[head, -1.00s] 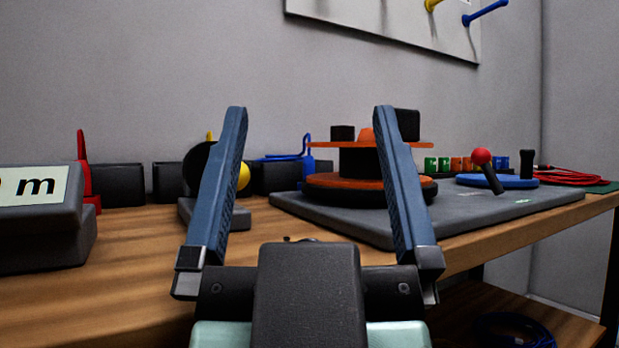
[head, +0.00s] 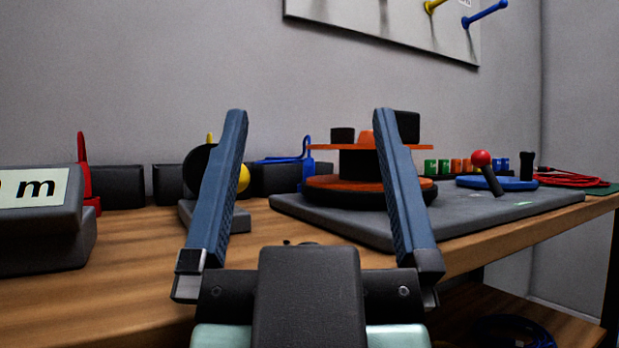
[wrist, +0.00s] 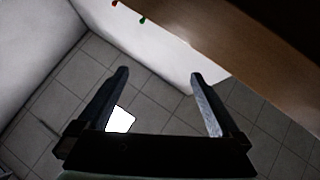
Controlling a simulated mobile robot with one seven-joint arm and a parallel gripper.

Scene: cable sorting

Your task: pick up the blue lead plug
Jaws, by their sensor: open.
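A blue upright piece (head: 306,165) that looks like the blue lead plug stands at the back of the bench, beside black blocks and left of the orange-and-black winder. A blue lead (head: 278,160) runs left from it. From the head camera it shows between my fingers, well beyond them; its lower part is partly hidden by the winder. My gripper (head: 310,112) is open and empty, its two blue-grey fingers wide apart. In the wrist view my gripper (wrist: 158,75) has only tiled floor and a white panel between its fingers; no plug shows there.
The orange-and-black winder (head: 360,187) sits on a grey base plate (head: 375,220), with a red-knobbed lever (head: 483,165) to its right. A grey display box (head: 45,230) stands at left. The wooden bench (head: 130,255) has bare space at front left. A red cable (head: 575,177) lies far right.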

